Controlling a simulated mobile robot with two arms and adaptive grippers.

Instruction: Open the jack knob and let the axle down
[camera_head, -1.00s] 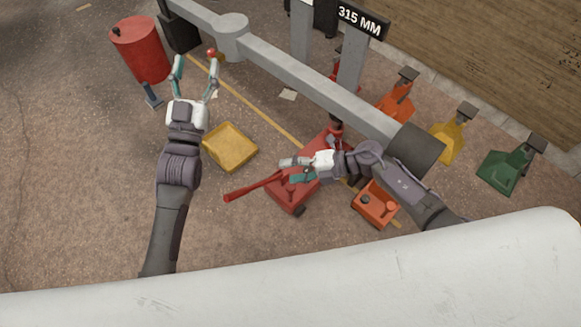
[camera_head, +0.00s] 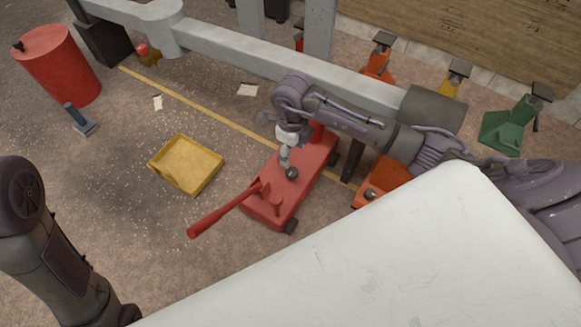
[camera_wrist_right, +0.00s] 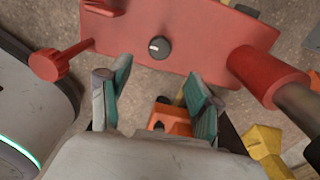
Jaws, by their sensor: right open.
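The red jack (camera_head: 262,205) stands on the floor with its long handle (camera_head: 222,210) pointing to the lower left. A dark round knob (camera_head: 292,173) sits on its top. In the right wrist view the knob (camera_wrist_right: 159,47) shows a white mark and lies beyond my fingertips. My right gripper (camera_head: 286,152) is over the jack, close to the knob. In the wrist view its teal fingers (camera_wrist_right: 158,85) are open and empty. The grey axle (camera_head: 240,50) runs above, and my right arm hides where the jack meets it. My left arm is at lower left; its gripper is out of frame.
A yellow tray (camera_head: 160,168) lies left of the jack. Orange, yellow (camera_head: 450,88) and green stands (camera_head: 508,128) line the right. A red drum (camera_head: 60,68) stands at left.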

